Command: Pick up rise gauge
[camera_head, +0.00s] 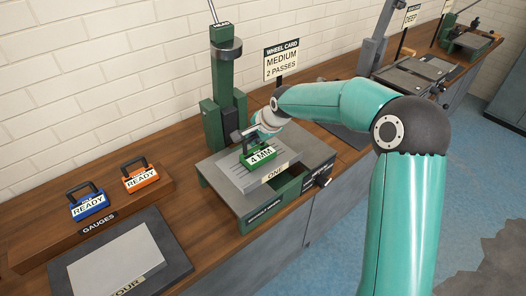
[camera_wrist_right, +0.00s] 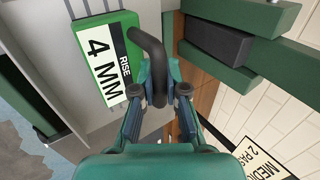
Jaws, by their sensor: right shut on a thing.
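The rise gauge (camera_head: 259,157) is a green block with a white "4 MM" label and a dark loop handle. It is at the grey plate marked ONE (camera_head: 232,180) on the green press; I cannot tell whether it touches the plate. In the right wrist view the gauge (camera_wrist_right: 108,62) fills the upper left, and its label reads "RISE 4 MM". My right gripper (camera_head: 250,132) is shut on the gauge's handle, and its fingers (camera_wrist_right: 160,92) close around the dark bar in the wrist view. My left gripper is not in view.
A green press column (camera_head: 225,100) stands behind the plate. Blue (camera_head: 89,204) and orange (camera_head: 141,177) gauges marked READY sit on a wooden shelf at left. A plate marked FOUR (camera_head: 115,265) lies at front left. A wheel card (camera_head: 281,60) reads "MEDIUM 2 PASSES".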

